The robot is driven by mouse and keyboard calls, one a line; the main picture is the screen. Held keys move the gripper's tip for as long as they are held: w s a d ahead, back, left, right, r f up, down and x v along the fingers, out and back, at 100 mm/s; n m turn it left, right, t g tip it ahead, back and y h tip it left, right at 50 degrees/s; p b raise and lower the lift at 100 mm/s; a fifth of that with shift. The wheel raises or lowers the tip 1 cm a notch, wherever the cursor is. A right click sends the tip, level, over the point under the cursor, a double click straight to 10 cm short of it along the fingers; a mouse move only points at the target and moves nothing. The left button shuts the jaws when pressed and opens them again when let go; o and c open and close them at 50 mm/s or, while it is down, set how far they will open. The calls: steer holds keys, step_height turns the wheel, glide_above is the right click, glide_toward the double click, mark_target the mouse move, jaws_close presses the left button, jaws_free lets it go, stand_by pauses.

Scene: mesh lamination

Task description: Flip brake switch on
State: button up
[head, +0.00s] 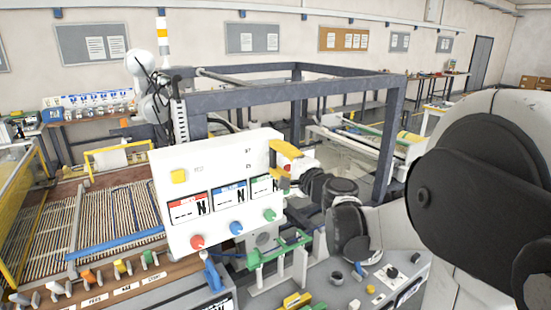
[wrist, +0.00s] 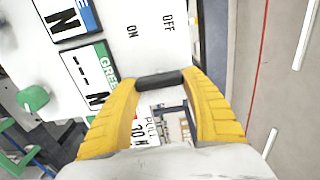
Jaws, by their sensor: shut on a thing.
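The white control panel (head: 215,215) stands in front of me, with ON and OFF lettering near its right side. In the wrist view, a short dark bar (wrist: 160,81), apparently the brake switch handle, lies between the yellow fingertips of my gripper (wrist: 160,77). The fingers are shut on it, one at each end. The bar is below the ON and OFF lettering in that picture. In the head view my gripper (head: 282,167) is at the panel's right edge, and the switch is hidden there. I cannot tell which position the switch is in.
The panel carries a red knob (head: 197,242), a blue knob (head: 236,228) and a green knob (head: 269,215) under number displays. A wooden strip with several coloured switches (head: 120,267) is at the lower left. A dark frame (head: 250,92) stands behind the panel.

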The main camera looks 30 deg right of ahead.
stand_by(0.3)
steer(key=o, duration=1.2)
steer(key=shift+c, duration=0.2)
steer(key=s, duration=1.2)
steer(key=shift+d, duration=0.2)
